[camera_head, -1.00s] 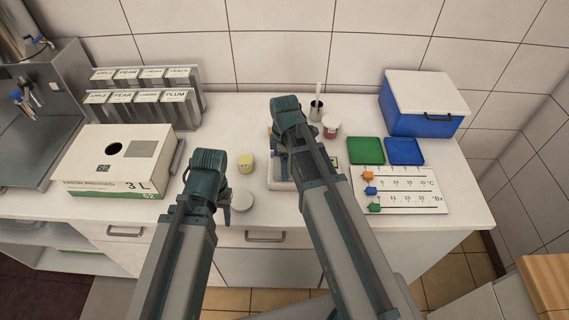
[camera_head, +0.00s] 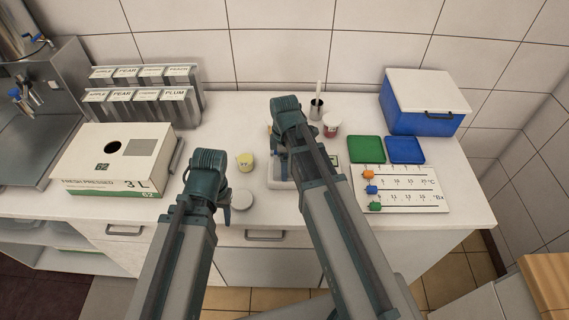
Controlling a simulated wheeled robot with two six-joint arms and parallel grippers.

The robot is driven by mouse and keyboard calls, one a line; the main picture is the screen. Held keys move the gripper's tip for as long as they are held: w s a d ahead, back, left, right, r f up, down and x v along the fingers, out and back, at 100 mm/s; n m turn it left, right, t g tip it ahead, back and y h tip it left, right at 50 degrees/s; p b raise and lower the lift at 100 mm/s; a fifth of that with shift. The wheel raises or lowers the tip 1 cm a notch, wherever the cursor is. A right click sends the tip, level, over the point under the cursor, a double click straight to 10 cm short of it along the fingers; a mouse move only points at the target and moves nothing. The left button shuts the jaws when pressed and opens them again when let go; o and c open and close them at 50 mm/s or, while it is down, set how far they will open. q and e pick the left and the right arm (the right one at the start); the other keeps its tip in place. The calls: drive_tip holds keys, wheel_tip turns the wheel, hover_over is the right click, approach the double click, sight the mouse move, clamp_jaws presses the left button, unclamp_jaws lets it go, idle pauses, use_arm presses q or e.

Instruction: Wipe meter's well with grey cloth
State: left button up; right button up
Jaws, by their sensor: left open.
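My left gripper (camera_head: 226,208) is open and points down at the counter's front, right beside a round pale grey disc (camera_head: 242,199). I cannot tell whether they touch. My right gripper (camera_head: 281,152) is over a white tray-like device (camera_head: 280,184), which may be the meter. My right arm hides most of this device, its well and whatever the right fingers do. I cannot make out a grey cloth; it may be hidden under the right gripper.
A yellow-topped cup (camera_head: 245,162) stands between the arms. Behind are a red-and-white jar (camera_head: 331,124) and a dark cup (camera_head: 316,110). Green (camera_head: 366,149) and blue (camera_head: 405,150) squares, a scale board (camera_head: 415,190) and a blue cooler (camera_head: 425,122) are right; a carton (camera_head: 90,160) is left.

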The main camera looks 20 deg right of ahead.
drive_tip(key=shift+s, duration=0.15)
drive_tip(key=shift+s+a, duration=0.15)
drive_tip(key=shift+s, duration=0.2)
drive_tip(key=shift+w, duration=0.15)
drive_tip(key=shift+w, duration=0.35)
drive_tip(key=shift+w+d, duration=0.15)
drive_tip(key=shift+d, duration=0.05)
drive_tip(key=shift+s, duration=0.2)
drive_tip(key=shift+s+a, duration=0.15)
drive_tip(key=shift+s, duration=0.2)
drive_tip(key=shift+s, duration=0.15)
